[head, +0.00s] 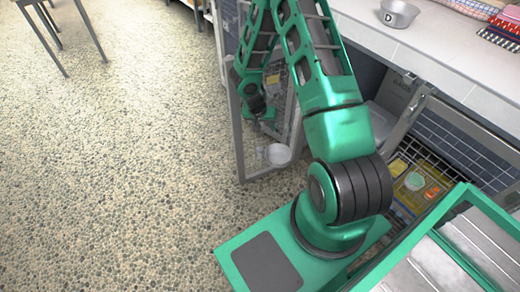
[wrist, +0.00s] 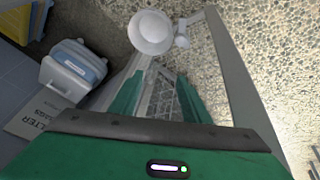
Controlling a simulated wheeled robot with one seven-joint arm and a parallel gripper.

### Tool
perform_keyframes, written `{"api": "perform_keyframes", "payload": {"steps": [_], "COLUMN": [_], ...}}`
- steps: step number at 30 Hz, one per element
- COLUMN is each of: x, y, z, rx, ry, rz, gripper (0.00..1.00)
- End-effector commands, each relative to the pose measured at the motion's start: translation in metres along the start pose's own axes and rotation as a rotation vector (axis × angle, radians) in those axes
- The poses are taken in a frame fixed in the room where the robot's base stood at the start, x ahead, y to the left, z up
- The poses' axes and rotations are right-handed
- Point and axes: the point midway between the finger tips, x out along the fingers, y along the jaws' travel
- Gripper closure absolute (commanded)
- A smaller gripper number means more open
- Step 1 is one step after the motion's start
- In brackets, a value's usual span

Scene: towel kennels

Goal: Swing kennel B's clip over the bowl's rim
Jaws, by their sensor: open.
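A round, pale bowl (head: 278,154) sits low on an open kennel door (head: 238,135); no letter B is readable. A small pale grey part that looks like the clip (head: 259,153) is beside the bowl, on its left. In the wrist view the bowl (wrist: 152,33) is at the top and the clip (wrist: 182,33) is just right of it, apparently off the rim. My gripper (head: 262,114) is above the bowl in the head view. In the wrist view my gripper's green fingers (wrist: 157,98) are spread, with mesh between them and nothing held.
A metal bowl marked D (head: 398,12) and folded towels (head: 500,28) are on the counter (head: 440,45). A grey and blue container (wrist: 74,70) stands left in the wrist view. Pebbled floor (head: 110,170) is open on the left.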

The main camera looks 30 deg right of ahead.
Motion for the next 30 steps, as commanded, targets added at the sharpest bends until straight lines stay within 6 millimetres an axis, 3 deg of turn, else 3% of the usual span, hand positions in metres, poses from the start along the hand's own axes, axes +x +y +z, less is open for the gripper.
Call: {"api": "perform_keyframes", "payload": {"steps": [3,9,17,30], "x": [0.034,0.064,0.081,0.151], "y": [-0.018,-0.035,-0.040,-0.045], "z": [0.024,0.047,0.052,0.052], "rx": [0.025,0.059,0.070,0.070], "ry": [-0.002,0.003,0.006,0.005], "rz": [-0.028,-0.061,-0.069,-0.069], "gripper": [0.57,0.57,0.57,0.57]}}
